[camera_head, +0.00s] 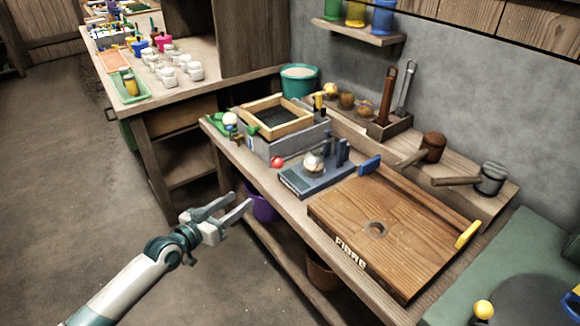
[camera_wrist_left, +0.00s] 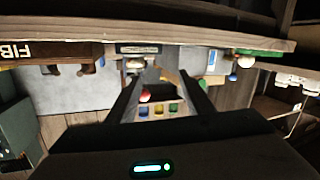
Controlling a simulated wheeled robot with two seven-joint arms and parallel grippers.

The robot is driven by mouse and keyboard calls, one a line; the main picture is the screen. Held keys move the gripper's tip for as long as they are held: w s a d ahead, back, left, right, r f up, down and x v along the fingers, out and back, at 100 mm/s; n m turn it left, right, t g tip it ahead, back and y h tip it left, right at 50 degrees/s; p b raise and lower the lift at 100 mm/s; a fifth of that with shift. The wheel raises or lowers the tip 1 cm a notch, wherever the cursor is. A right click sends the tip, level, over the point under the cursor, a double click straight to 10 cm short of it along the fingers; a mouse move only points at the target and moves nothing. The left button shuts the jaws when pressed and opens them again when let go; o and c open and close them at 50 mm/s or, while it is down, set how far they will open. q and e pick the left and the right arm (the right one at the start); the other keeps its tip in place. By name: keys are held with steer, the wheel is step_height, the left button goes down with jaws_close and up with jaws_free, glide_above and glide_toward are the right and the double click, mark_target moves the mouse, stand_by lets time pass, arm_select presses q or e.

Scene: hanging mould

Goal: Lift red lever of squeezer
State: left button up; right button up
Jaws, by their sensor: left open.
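The squeezer appears to be the low blue-grey device (camera_head: 318,181) on the bench, with dark upright posts and a pale round piece on top. A red ball (camera_head: 277,162) shows at its left, probably the lever's knob; the lever's shaft cannot be made out. The wrist view, upside down, shows a red ball (camera_wrist_left: 145,95) between the fingers in the picture. My left gripper (camera_head: 240,202) is open and empty, in front of the bench edge, below and left of the squeezer, apart from it. My right gripper is in neither view.
A wooden board marked FIBRE (camera_head: 390,238) lies right of the squeezer. A grey box with a wooden frame (camera_head: 275,119) stands behind left. Mallets (camera_head: 432,147) lie at the back. A purple bucket (camera_head: 264,207) stands under the bench. The floor at left is clear.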

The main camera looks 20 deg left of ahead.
mark_target(284, 159)
arm_select(q)
step_height(284, 159, up, 7)
steer(key=d+m+h, duration=0.1)
steer(key=d+h, duration=0.1)
steer(key=d, duration=0.1)
steer(key=shift+t+b, duration=0.3)
steer(key=shift+b, duration=0.15)
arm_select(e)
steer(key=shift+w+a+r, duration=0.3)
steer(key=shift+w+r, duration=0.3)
arm_select(q)
steer(key=shift+r, duration=0.1)
steer(key=p+x, duration=0.1)
steer(key=x, duration=1.5)
steer(key=shift+w+d, duration=0.3)
steer(key=shift+w, duration=0.25)
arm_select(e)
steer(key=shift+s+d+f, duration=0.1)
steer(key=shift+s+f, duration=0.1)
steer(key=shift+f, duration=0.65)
arm_select(q)
steer(key=shift+r, duration=0.1)
jaws_close()
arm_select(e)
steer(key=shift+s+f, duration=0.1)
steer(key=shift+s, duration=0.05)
